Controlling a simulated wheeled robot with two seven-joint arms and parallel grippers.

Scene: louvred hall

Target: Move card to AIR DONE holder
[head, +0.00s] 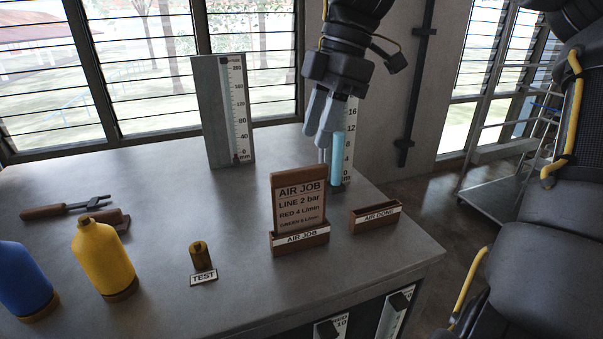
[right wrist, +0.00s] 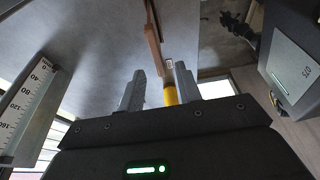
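The card (head: 299,205), a brown board headed AIR JOB with lines of text, stands upright in the wooden AIR JOB holder (head: 301,240). The wooden AIR DONE holder (head: 375,217) stands to its right near the table edge, and no card shows in it. My right gripper (head: 325,150) points down just behind and above the card's upper right, apart from it as far as I can tell. In the right wrist view its two fingers (right wrist: 160,88) are spread, with a brown wooden edge (right wrist: 153,45) beyond them. My left gripper is out of view.
A light blue tube (head: 337,160) stands close to the right fingers, before a scale. A grey scale board (head: 212,110) stands at the back. A TEST stand (head: 203,275), yellow bottle (head: 102,255), blue bottle (head: 22,280) and tools (head: 65,208) lie left. The table front is clear.

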